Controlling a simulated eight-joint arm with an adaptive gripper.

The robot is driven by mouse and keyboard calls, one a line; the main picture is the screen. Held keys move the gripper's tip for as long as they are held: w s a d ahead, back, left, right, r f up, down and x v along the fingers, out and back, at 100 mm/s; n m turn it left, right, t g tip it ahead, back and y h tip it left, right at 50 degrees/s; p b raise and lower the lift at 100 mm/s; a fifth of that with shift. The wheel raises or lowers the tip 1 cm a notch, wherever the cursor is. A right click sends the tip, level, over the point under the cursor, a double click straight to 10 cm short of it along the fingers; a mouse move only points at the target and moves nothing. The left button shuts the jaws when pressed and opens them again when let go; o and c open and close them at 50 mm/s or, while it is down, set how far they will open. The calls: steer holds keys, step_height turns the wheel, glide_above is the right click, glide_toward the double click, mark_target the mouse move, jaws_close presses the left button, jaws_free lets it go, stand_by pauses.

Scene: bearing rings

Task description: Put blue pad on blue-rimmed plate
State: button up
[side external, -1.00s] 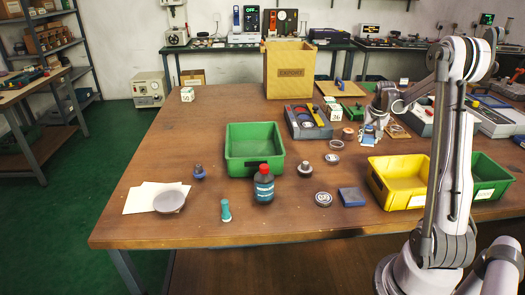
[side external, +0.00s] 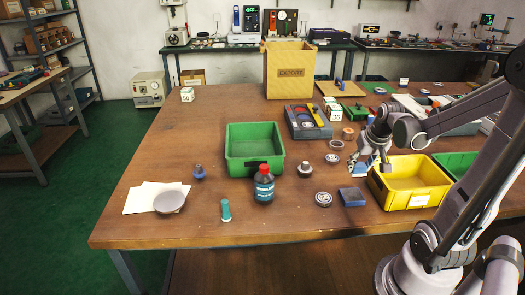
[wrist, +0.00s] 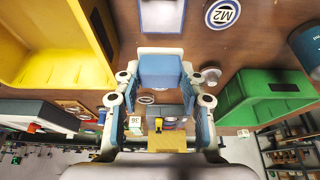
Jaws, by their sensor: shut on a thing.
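My gripper (side external: 364,168) is above the table beside the yellow bin, pointing down. In the wrist view my gripper (wrist: 160,88) is shut on a blue pad (wrist: 160,70), held between its fingertips. In the side view the pad is a small blue patch mostly hidden by the fingers. The blue-rimmed plate (side external: 352,197), a small dark blue square, lies flat on the table, nearer the camera and slightly left of my gripper. In the wrist view the plate (wrist: 162,16) shows at the top edge, partly cut off, just beyond the pad and apart from it.
A round M2 disc (side external: 323,199) lies left of the plate. The yellow bin (side external: 408,184) stands close on the right. A dark bottle (side external: 264,184) and a green bin (side external: 240,170) are further left. A grey tray (side external: 300,128) is behind. The table in front of the plate is clear.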

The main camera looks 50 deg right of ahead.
steer(key=shift+s+a+f, duration=0.1)
steer(key=shift+a+f, duration=0.1)
steer(key=shift+f, duration=3.85)
steer(key=shift+f, duration=0.1)
steer(key=o, duration=1.1)
steer(key=shift+v, duration=6.1)
steer(key=w+a+r+n+t+y, duration=0.1)
steer(key=w+a+n, duration=0.2)
steer(key=a, duration=0.4)
steer(key=w+a+r+n+t+y, duration=0.1)
steer(key=w+a+n, duration=0.1)
steer(key=a, duration=0.6)
steer(key=w+a+r+n+t+y, duration=0.1)
steer(key=w+a+n+t, duration=0.1)
steer(key=a, duration=0.6)
steer(key=shift+w+a+r+n, duration=0.1)
steer(key=shift+w+r+n, duration=0.3)
steer(key=shift+w+n, duration=0.5)
